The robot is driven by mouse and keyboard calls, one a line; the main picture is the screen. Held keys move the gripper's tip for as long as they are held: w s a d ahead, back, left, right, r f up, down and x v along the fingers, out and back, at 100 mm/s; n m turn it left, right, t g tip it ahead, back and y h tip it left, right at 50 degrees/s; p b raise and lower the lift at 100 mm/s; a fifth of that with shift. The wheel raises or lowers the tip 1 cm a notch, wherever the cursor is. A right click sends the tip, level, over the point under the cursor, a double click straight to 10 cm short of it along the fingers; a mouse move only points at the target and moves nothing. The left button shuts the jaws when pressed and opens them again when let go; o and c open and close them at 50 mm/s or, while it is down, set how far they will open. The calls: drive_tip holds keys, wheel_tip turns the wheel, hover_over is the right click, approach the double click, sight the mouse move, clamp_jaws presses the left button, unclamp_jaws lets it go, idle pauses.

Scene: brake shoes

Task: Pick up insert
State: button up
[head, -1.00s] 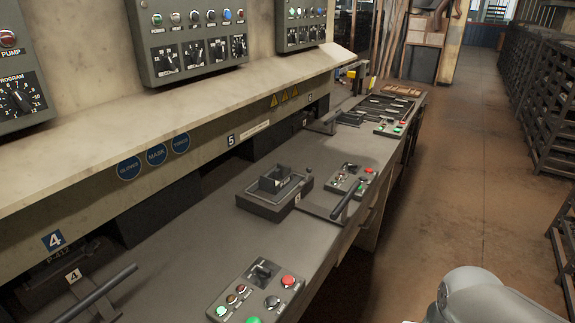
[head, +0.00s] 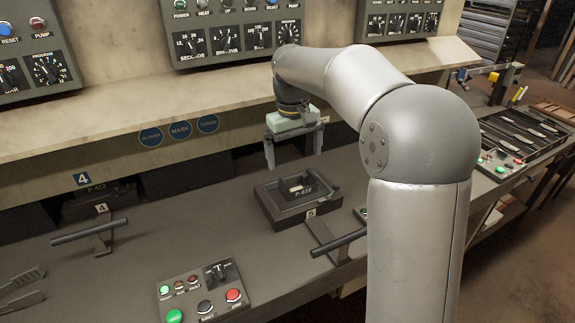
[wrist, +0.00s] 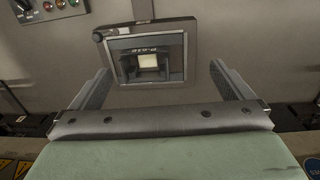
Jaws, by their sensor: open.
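The insert (head: 301,187), a small dark block marked with a P number, sits inside a shallow dark rimmed tray (head: 268,208) labelled 5 on the bench. My gripper (head: 294,160) is open and empty above the tray, fingers pointing down and apart from it. In the wrist view the insert (wrist: 149,47) shows ahead, with a pale square in its middle. The tray (wrist: 176,26) surrounds it there. The two fingers of my gripper (wrist: 159,67) are spread wide on either side, nearer the camera. The insert's underside is hidden.
A black handle bar (head: 345,243) juts from the tray's front. A button panel (head: 205,293) is at the front left. A pale ledge (head: 75,145) overhangs the bench behind my gripper. Another station (head: 99,202) labelled 4 is at left. Grey bench (head: 195,225) between is clear.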

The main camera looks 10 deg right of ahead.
drive_tip(key=w+d+r+p, duration=0.1)
drive_tip(key=w+d+r, duration=0.1)
drive_tip(key=w, duration=0.5)
drive_tip(key=p, duration=0.1)
hover_over(297, 179)
drive_tip(key=s, duration=0.2)
drive_tip(key=shift+y, duration=0.3)
drive_tip(key=f, duration=0.7)
drive_tip(key=a+f, duration=0.1)
drive_tip(key=f, duration=0.3)
drive_tip(key=shift+s+f, duration=0.1)
drive_tip(key=shift+s+d+f+p, duration=0.2)
drive_tip(key=shift+f+p, duration=0.3)
drive_tip(key=shift+f, duration=0.95)
drive_tip(key=shift+s+d+f+p, duration=0.15)
drive_tip(key=shift+f+p, duration=0.35)
drive_tip(key=shift+f, duration=0.9)
drive_tip(key=shift+w, duration=0.15)
drive_tip(key=c, duration=1.1)
drive_tip(key=shift+r, duration=0.15)
